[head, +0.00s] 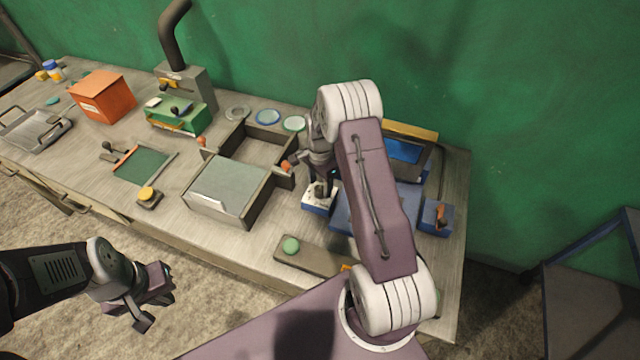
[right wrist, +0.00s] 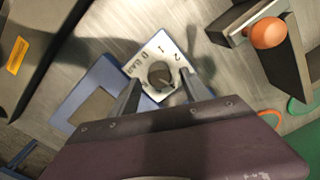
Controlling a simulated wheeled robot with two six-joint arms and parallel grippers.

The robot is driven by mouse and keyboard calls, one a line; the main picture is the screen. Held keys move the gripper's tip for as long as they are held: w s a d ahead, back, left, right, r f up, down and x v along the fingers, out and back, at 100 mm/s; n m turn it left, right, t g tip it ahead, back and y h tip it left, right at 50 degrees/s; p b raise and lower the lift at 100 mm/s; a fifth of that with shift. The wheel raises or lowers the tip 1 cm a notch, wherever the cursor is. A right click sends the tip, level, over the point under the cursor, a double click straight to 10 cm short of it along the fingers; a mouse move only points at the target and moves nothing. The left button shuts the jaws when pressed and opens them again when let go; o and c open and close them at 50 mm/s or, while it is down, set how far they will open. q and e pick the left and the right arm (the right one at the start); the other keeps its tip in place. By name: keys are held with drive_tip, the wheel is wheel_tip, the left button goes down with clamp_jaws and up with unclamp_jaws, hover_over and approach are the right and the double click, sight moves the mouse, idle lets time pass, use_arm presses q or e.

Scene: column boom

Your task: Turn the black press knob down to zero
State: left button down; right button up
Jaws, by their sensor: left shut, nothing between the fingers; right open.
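The black press knob (right wrist: 160,74) sits on a white dial plate (right wrist: 144,58) on a blue housing, with figures 0, 1 and 2 readable in the right wrist view. Which figure the knob points to I cannot tell. My right gripper (right wrist: 163,88) is open, with one finger on either side of the knob; contact is not clear. In the head view my right gripper (head: 320,178) points down over the white plate (head: 316,202), and the arm hides part of the press. My left gripper (head: 152,303) is shut and empty, off the bench's front edge.
Beside the knob stand a dark frame with a grey plate (head: 228,184) and an orange-knobbed lever (head: 288,165). An orange box (head: 103,97) stands at left.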

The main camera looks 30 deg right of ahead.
drive_tip(key=shift+a+f, duration=0.1)
drive_tip(key=shift+f, duration=0.45)
clamp_jaws()
drive_tip(key=shift+n, duration=0.3)
